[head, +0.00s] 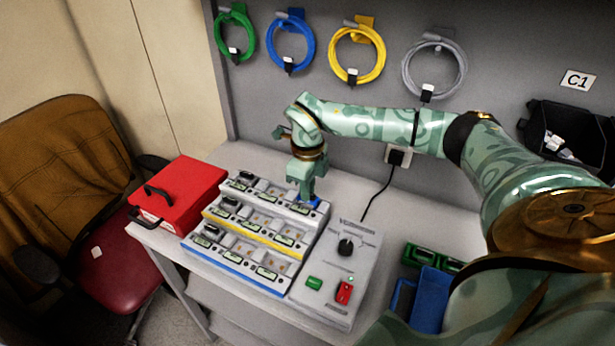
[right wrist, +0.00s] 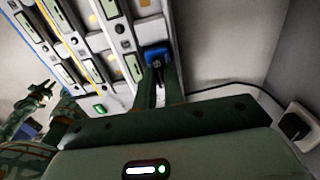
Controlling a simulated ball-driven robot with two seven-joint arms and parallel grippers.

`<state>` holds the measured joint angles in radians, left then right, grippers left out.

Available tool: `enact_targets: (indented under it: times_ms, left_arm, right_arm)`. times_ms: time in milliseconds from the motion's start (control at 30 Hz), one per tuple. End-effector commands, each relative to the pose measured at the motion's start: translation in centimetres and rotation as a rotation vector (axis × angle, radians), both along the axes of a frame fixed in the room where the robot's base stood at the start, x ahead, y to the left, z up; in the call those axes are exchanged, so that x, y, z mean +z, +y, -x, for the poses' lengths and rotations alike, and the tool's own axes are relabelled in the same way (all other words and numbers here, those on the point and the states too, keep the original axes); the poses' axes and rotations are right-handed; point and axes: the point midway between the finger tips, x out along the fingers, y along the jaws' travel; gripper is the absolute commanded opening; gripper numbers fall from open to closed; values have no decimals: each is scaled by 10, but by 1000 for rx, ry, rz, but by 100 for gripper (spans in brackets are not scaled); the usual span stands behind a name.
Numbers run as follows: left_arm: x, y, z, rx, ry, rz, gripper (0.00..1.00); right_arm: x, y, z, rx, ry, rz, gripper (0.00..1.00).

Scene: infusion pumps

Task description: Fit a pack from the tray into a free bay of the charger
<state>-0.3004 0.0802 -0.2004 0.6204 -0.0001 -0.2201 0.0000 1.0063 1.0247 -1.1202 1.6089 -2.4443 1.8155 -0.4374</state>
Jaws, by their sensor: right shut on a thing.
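The charger (head: 228,256) stands on the bench with stepped rows edged in white, yellow and blue; many bays show green-labelled fronts. It also shows at upper left in the right wrist view (right wrist: 112,62). My right gripper (head: 307,196) points down at the right end of the charger's back row. It is shut on a blue pack (head: 319,203), which shows between the fingertips in the right wrist view (right wrist: 155,54). I cannot tell whether the pack is seated or just above the bay. The tray (head: 408,296), blue with green pieces beside it, is partly hidden.
A grey control box (head: 335,270) with a knob and green and red buttons adjoins the charger. A red case (head: 190,187) stands to its left. Coiled cables (head: 357,75) hang behind, near a wall socket (head: 398,156). A black bin (head: 565,130) is at right.

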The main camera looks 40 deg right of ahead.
Motion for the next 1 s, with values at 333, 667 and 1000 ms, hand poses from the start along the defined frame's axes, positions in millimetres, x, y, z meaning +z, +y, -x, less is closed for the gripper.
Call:
enact_targets:
  times_ms: [333,667,1000]
  left_arm:
    - [1,0,0,1,-1,0,24]
    - [1,0,0,1,-1,0,24]
    - [9,0,-2,1,-3,0,24]
  right_arm:
    - [-4,0,0,0,0,-1,0]
    - [-4,0,0,0,1,0,36]
    - [40,-1,-1,0,-6,1,36]
